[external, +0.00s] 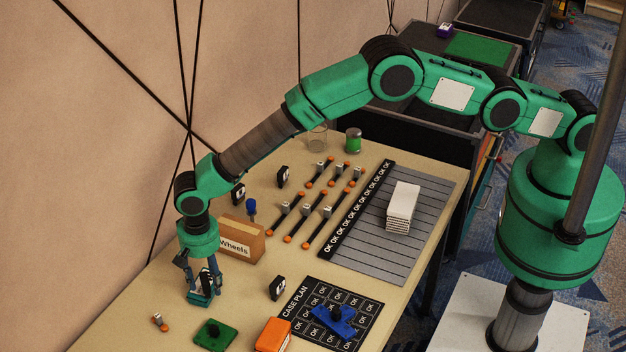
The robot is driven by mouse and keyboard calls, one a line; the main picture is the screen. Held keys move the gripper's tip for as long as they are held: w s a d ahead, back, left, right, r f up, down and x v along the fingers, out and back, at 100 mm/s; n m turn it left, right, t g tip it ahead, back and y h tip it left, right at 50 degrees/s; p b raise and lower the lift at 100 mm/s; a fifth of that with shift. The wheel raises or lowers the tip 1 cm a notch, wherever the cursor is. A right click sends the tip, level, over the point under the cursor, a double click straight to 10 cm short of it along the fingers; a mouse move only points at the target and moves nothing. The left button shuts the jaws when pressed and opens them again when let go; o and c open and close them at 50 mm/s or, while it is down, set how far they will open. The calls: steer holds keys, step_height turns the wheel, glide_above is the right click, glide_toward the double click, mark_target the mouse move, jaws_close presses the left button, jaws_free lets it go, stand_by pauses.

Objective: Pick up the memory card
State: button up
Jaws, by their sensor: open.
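My gripper (202,297) points down at the left part of the tan table (150,290), low over the surface. Its jaws are open, and their dark fingers with teal ends partly hide what is between and behind them. I cannot make out a memory card for certain; one may be hidden at the fingertips or too small to tell. Small black pieces with white marks stand on the table: one (277,287) to the right of my gripper, another (283,176) farther back. A green square with a dark knob (215,334) lies just in front of my gripper.
A "Wheels" box (240,241) stands close behind my gripper, near the wall. A small orange-ended part (160,322) lies to the left. An orange box (273,335) and a blue piece (334,320) on the black "CASE PLAN" mat (315,290) are to the right.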

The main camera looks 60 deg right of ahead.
steer(key=shift+f, duration=0.95)
steer(key=c, duration=1.2)
steer(key=shift+r, duration=0.1)
steer(key=shift+r, duration=1.6)
steer(key=s+d+r, duration=0.1)
steer(key=s+d, duration=0.8)
steer(key=s, duration=0.3)
steer(key=shift+s+d+r+p, duration=0.3)
steer(key=shift+s+d+p, duration=0.05)
steer(key=shift+s+p, duration=0.05)
